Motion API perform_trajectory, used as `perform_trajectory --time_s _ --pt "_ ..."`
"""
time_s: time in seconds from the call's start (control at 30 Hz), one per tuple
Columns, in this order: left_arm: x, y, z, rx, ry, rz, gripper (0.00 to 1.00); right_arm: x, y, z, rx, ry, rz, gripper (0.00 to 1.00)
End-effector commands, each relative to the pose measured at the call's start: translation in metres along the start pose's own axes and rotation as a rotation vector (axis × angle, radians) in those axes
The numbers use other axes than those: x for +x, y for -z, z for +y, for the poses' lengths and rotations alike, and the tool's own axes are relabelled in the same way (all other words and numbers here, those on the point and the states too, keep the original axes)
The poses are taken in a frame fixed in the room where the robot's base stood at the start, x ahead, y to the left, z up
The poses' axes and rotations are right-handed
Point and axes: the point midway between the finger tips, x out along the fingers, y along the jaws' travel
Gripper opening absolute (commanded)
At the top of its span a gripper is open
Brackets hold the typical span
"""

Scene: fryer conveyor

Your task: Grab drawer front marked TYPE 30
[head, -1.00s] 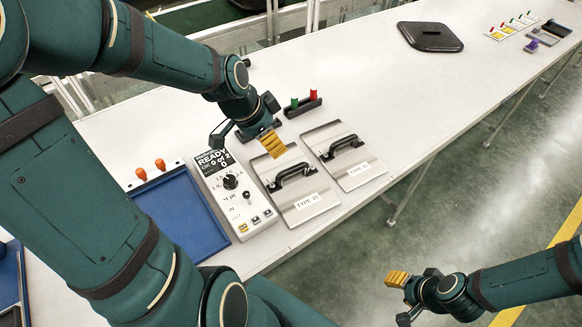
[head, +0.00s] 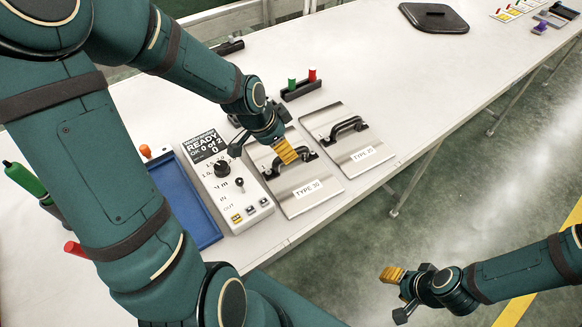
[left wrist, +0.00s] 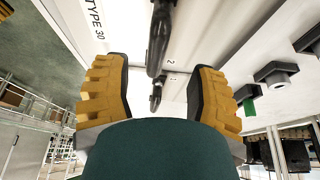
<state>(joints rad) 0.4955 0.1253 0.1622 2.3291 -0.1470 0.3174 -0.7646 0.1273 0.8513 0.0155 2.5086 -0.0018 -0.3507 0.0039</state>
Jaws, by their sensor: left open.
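The drawer front marked TYPE 30 (head: 286,184) is a grey metal plate with a black handle, lying on the long white table. Its label (head: 308,189) faces the near edge and also shows in the left wrist view (left wrist: 97,18). My left gripper (head: 268,153) is open over this plate and hides part of its handle. In the left wrist view a black handle (left wrist: 159,40) shows ahead between the spread yellow fingers; I see no contact.
A control box (head: 228,187) stands just left of the plates, with a blue tray (head: 190,200) beyond it. A black holder with green and red pegs (head: 302,88) is behind. A black lid (head: 435,17) lies farther back; the table between is clear.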

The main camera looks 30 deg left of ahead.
Motion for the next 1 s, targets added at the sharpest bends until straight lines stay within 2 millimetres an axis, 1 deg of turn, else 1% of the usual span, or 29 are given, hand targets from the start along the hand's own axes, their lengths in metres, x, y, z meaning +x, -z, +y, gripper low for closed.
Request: perform_trajectory --time_s 0.13,0.3,0.4,0.5,0.73,0.77,0.8,0.87,0.9,0.93,1.0 --pt "0.013 0.002 0.002 0.001 -0.002 0.000 0.57 0.005 0.001 0.002 0.000 0.000 0.002 0.47" --pt "0.039 0.006 0.005 0.001 -0.003 -0.001 0.57 0.016 0.002 0.006 -0.001 0.000 0.008 0.47" --pt "0.049 0.006 0.004 0.001 -0.001 -0.001 0.57 0.019 0.002 0.007 -0.001 0.000 0.010 0.47" --pt "0.053 0.006 0.004 -0.001 0.000 0.000 0.57 0.020 0.003 0.007 -0.001 -0.001 0.010 0.47" --pt "0.053 0.007 0.004 -0.001 0.001 0.000 0.57 0.019 0.003 0.007 -0.001 0.000 0.011 0.47" --pt "0.053 0.007 0.004 -0.001 0.001 0.000 0.53 0.019 0.003 0.007 -0.002 0.000 0.011 0.47" --pt "0.053 0.006 0.004 -0.001 0.001 0.000 0.39 0.019 0.003 0.007 -0.001 0.000 0.011 0.47" --pt "0.053 0.006 0.004 -0.001 0.001 0.000 0.18 0.019 0.003 0.007 -0.002 0.000 0.011 0.47" --pt "0.053 0.006 0.004 -0.001 0.001 0.000 0.04 0.019 0.003 0.007 -0.001 0.000 0.011 0.47" --pt "0.053 0.006 0.004 -0.001 0.001 0.000 0.00 0.019 0.003 0.007 -0.002 0.000 0.011 0.47" --pt "0.053 0.006 0.004 -0.001 0.001 0.000 0.00 0.019 0.003 0.007 -0.001 0.000 0.011 0.47"
